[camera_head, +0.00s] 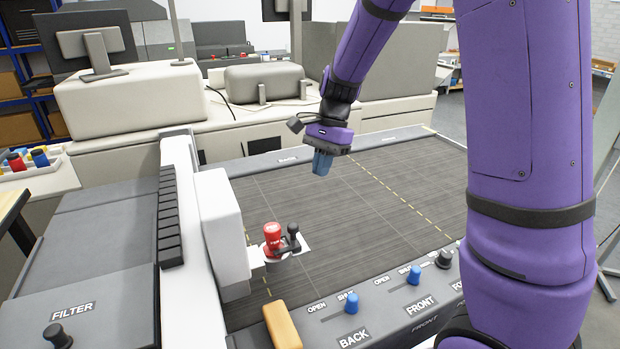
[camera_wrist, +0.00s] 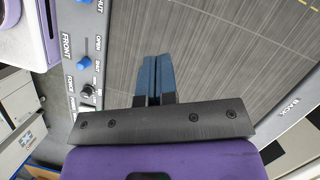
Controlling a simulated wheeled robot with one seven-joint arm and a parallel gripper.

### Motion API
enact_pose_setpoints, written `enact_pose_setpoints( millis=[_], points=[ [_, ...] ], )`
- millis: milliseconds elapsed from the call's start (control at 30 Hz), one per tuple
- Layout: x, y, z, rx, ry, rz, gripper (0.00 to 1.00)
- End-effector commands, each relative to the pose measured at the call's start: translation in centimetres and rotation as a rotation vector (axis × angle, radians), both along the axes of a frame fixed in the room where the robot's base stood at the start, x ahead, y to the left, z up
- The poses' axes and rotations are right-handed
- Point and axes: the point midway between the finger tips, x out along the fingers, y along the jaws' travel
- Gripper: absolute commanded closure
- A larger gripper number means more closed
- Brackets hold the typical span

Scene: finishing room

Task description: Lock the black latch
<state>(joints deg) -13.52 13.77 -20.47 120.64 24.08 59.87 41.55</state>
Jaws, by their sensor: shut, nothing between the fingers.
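A small black lever with a round knob (camera_head: 292,237), which looks like the latch, stands beside a red knob (camera_head: 273,237) on a white bracket at the left of the dark bed. Its exact lock position is hard to tell. My gripper (camera_head: 321,163) is shut and empty, above the far part of the bed, to the right of and beyond the lever, well apart from it. In the wrist view its blue fingers (camera_wrist: 152,75) are together over bare bed. The lever is not seen in the wrist view.
The front panel carries a blue BACK slider (camera_head: 352,303), a blue FRONT slider (camera_head: 414,275) and a black knob (camera_head: 444,259). A white upright housing (camera_head: 222,225) stands left of the lever. A black FILTER knob (camera_head: 57,336) is at lower left. The bed's middle is clear.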

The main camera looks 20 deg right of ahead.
Motion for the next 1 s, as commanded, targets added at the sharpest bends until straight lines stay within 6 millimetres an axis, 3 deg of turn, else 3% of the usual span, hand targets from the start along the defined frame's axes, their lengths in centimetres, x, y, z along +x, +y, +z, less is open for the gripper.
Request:
enact_pose_setpoints(
  millis=[467,700,1000],
  points=[
    [-1.4,2.6,-8.3,-0.001,0.005,0.001,1.00],
    [-2.7,5.3,-8.3,-0.002,-0.001,0.002,1.00],
    [-3.1,6.0,-8.4,-0.001,-0.002,0.000,1.00]
  ],
)
